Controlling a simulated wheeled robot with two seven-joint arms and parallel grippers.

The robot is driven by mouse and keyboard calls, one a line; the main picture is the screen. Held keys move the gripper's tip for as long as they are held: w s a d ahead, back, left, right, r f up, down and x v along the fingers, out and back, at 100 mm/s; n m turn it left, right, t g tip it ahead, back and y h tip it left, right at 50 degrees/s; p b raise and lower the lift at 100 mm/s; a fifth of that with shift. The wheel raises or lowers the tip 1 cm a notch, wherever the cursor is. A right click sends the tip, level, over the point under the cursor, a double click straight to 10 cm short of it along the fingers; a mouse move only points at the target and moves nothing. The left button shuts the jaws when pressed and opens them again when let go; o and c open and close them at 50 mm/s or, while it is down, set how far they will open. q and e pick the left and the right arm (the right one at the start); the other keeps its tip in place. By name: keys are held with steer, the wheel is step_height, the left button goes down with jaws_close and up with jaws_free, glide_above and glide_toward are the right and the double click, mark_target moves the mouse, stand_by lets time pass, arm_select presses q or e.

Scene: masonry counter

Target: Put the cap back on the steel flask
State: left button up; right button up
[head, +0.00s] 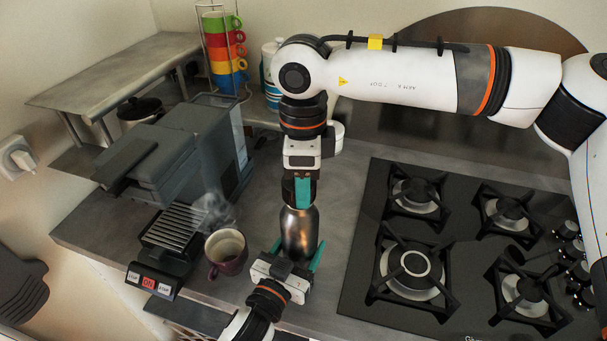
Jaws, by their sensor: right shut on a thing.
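The steel flask (299,234) stands upright on the counter, left of the hob. My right gripper (300,190) comes down from above and is shut on the black cap (289,190), at the flask's mouth. The fingers partly hide the cap, and I cannot tell whether it is seated on the flask. My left gripper (297,250) is low in front of the flask, with its teal fingers spread on either side of the flask's lower body. It looks open; its base hides the flask's foot.
A dark red mug (227,252) stands close left of the flask, beside a grey coffee machine (175,155) with a drip tray. A gas hob (460,240) fills the right. Stacked coloured cups (225,50) and a white-and-blue container (270,75) stand behind.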

steer(key=shift+f, duration=0.5)
steer(key=shift+f, duration=0.55)
